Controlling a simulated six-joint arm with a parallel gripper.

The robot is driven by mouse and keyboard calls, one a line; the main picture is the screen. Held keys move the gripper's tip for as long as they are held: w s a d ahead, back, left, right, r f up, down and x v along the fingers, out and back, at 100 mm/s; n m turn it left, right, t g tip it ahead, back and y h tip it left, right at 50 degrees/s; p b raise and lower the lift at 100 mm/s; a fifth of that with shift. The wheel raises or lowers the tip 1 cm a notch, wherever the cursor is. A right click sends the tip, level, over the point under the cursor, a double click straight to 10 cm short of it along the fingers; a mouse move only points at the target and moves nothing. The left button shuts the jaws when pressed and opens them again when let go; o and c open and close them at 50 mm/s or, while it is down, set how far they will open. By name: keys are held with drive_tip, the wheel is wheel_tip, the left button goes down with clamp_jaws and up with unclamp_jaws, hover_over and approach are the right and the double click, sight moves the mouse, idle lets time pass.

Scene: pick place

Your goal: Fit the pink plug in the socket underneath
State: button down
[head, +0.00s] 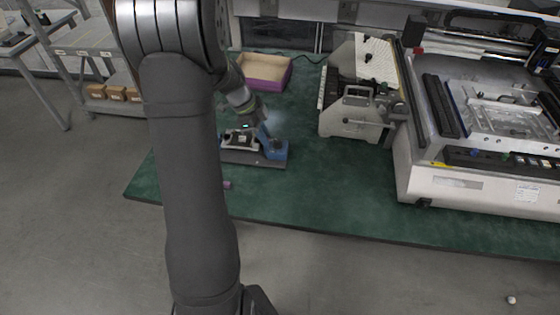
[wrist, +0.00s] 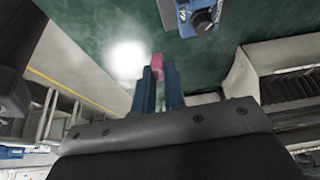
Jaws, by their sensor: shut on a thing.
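The pink plug (wrist: 158,62) shows between the blue fingertips of my gripper (wrist: 161,76) in the wrist view. My gripper is shut on it and holds it off the green table. In the head view, my gripper (head: 264,130) is close to a blue block (head: 275,151) on a dark base, and the plug cannot be made out there. The blue block (wrist: 184,14) also shows at the top of the wrist view, with a round black part on it, apart from the plug. I cannot tell for certain which part is the socket.
A small purple piece (head: 227,184) lies near the front edge of the green table (head: 310,200). A purple-sided bin (head: 264,84) stands at the back. A grey machine (head: 352,117) and a large white machine (head: 470,188) fill the right. The table's front middle is clear.

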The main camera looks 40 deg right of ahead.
hover_over(245, 140)
drive_tip(key=w, duration=0.2)
drive_tip(key=shift+a+f, duration=0.2)
drive_tip(key=shift+f, duration=0.95)
drive_tip(key=shift+a+f, duration=0.15)
drive_tip(key=shift+f, duration=1)
drive_tip(key=shift+f, duration=0.85)
idle(1.1)
drive_tip(key=c, duration=1.4)
unclamp_jaws()
drive_tip(key=shift+c, duration=0.5)
drive_tip(key=shift+c, duration=1.3)
